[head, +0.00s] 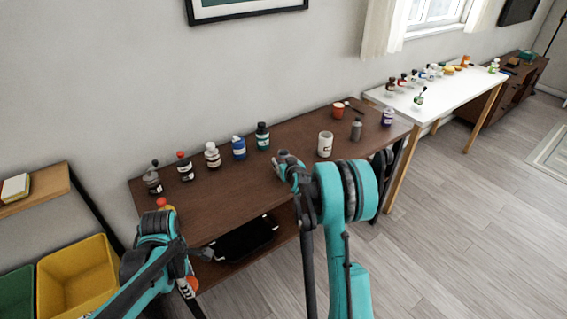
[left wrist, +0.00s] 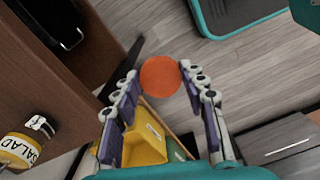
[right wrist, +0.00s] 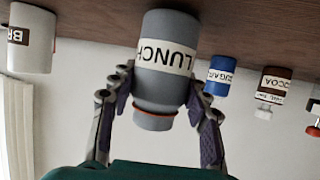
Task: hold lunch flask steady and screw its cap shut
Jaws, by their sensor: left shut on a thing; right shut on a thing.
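The grey lunch flask (right wrist: 165,65) with a white LUNCH label and an orange ring at its neck fills the middle of the right wrist view, which looks upside down. My right gripper (right wrist: 160,82) is shut on its sides. It appears upright at the table; in the head view my right gripper (head: 283,164) mostly hides it. My left gripper (head: 188,282) is shut on the round orange cap (head: 192,285), held in front of the table's left end, well apart from the flask. The cap (left wrist: 160,76) shows face-on between the fingers (left wrist: 159,78) in the left wrist view.
A SALAD jar (left wrist: 18,150) is near my left gripper. Yellow bin (head: 80,278) at left.

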